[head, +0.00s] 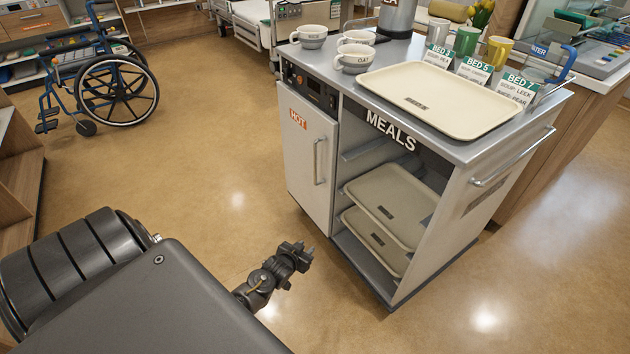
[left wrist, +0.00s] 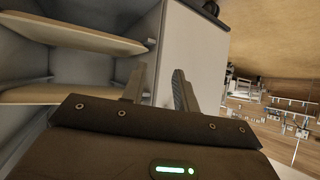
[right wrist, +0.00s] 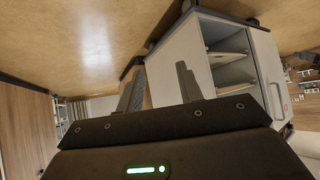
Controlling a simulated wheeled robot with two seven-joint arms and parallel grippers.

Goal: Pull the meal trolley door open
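The meal trolley (head: 402,148) stands right of centre in the head view. Its white door (head: 304,170), marked HOT, looks shut, with a vertical bar handle (head: 319,162) near its right edge. My left gripper (head: 303,252) is low in front of the trolley, below the handle and apart from it. In the left wrist view its fingers (left wrist: 158,75) are spread and empty, with a pale trolley panel (left wrist: 190,50) beyond; no handle is clear there. My right gripper (right wrist: 159,68) is open and empty in its wrist view, facing the trolley (right wrist: 185,55); it is outside the head view.
Trays (head: 392,203) lie in the open bay right of the door. A large tray (head: 436,92), cups and bed cards are on top. A push bar (head: 512,160) runs along the right side. A wheelchair (head: 105,90) stands back left. The floor before the door is clear.

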